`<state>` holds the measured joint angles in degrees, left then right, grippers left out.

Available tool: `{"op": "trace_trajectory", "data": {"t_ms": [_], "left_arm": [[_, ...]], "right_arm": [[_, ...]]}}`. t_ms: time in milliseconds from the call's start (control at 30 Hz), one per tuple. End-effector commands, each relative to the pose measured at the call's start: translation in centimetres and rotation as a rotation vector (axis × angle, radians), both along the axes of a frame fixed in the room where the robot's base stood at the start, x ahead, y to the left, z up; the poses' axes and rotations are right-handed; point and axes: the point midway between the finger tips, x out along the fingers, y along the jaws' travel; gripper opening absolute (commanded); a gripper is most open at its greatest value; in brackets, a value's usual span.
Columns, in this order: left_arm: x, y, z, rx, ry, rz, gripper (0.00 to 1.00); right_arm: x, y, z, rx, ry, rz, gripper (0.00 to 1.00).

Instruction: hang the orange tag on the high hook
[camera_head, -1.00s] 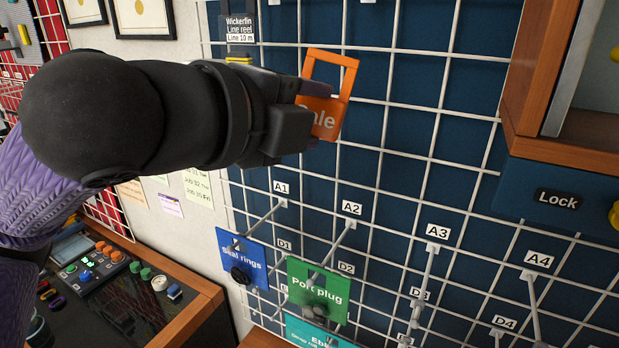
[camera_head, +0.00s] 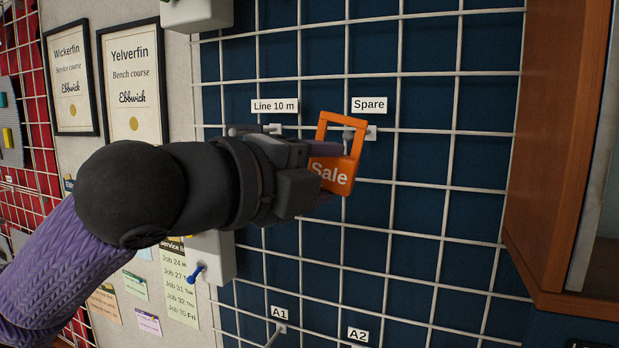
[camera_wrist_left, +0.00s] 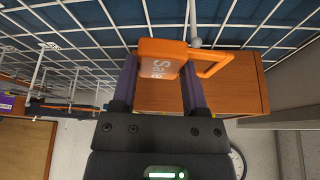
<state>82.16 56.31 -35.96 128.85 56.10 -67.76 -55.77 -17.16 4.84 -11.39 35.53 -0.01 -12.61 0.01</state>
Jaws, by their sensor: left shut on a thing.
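The orange tag (camera_head: 331,172) reads "Sale" and has an open square loop at its top. My left gripper (camera_head: 322,172) is shut on its card part and holds it, slightly tilted, in front of the wire grid. A high hook (camera_head: 369,133) sticks out beside the "Spare" label. In the left wrist view the tag (camera_wrist_left: 160,62) is between the fingers, and a round hook end (camera_wrist_left: 196,42) shows close to the loop. My right gripper is not in view.
Another hook (camera_head: 273,129) is at the "Line 10 m" label, just left of the tag, partly behind my gripper. A wooden cabinet (camera_head: 560,150) stands at the right. Lower hooks A1 (camera_head: 280,328) and A2 show at the bottom.

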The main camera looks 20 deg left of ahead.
Motion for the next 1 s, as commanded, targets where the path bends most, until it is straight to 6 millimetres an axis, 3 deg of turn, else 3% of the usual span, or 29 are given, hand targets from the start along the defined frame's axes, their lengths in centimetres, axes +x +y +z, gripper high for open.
{"op": "trace_trajectory", "data": {"t_ms": [533, 1000], "left_arm": [[4.4, -0.1, -0.5, 0.0, 0.003, 0.001, 0.01], [5.0, -0.2, -1.0, 0.0, 0.001, 0.001, 0.01]], "right_arm": [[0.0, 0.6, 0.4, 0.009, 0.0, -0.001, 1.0], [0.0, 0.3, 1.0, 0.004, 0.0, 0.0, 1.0]]}}
